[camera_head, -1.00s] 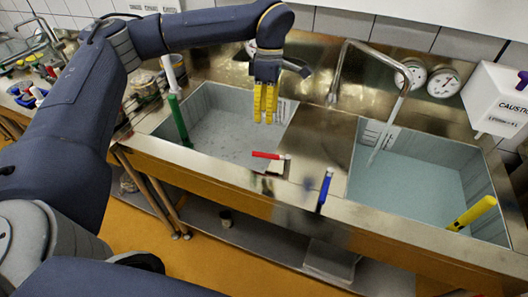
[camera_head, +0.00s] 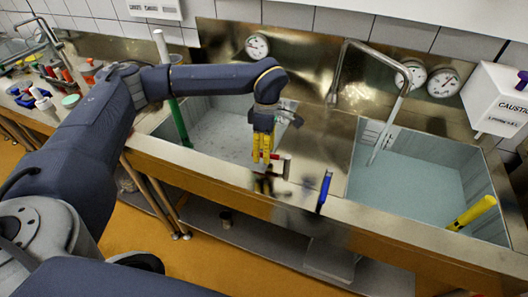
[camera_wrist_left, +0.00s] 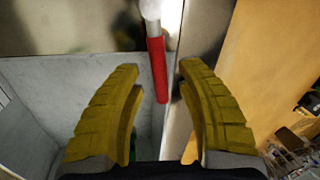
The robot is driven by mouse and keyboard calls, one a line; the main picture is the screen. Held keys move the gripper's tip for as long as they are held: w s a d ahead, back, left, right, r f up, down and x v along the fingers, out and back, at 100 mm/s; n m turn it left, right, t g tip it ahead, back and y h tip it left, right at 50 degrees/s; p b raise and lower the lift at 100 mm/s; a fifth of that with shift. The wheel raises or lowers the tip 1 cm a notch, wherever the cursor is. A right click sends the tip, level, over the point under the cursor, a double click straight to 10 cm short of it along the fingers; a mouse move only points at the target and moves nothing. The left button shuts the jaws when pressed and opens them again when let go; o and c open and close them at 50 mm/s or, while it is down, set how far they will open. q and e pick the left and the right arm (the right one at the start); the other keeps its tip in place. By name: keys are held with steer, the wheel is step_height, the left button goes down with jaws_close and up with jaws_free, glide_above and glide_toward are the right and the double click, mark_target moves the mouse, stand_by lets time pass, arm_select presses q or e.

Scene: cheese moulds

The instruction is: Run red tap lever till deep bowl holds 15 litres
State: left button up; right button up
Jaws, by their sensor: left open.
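The red tap lever (camera_wrist_left: 157,68) lies between my left gripper's open yellow fingers (camera_wrist_left: 160,66) in the left wrist view, a little beyond the tips, with its pale end (camera_wrist_left: 151,9) away from me. In the head view the left gripper (camera_head: 262,160) points down over the sink's front ledge and hides most of the lever; only a bit of red (camera_head: 276,157) shows. I cannot tell whether a finger touches it. Two sink bowls show: a left one (camera_head: 215,130) and a right one (camera_head: 415,185) with a smooth pale-blue surface. Which is the deep bowl is unclear. My right gripper is out of view.
A blue lever (camera_head: 325,190) stands right of the gripper, and a yellow handle (camera_head: 473,212) at the right bowl. A green handle (camera_head: 179,122) rises at the left bowl. A metal tap (camera_head: 340,70) reaches over the right bowl. Clutter crowds the left counter.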

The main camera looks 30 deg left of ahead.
arm_select(q)
steer(key=shift+f, duration=0.1)
jaws_close()
stand_by(0.3)
stand_by(0.4)
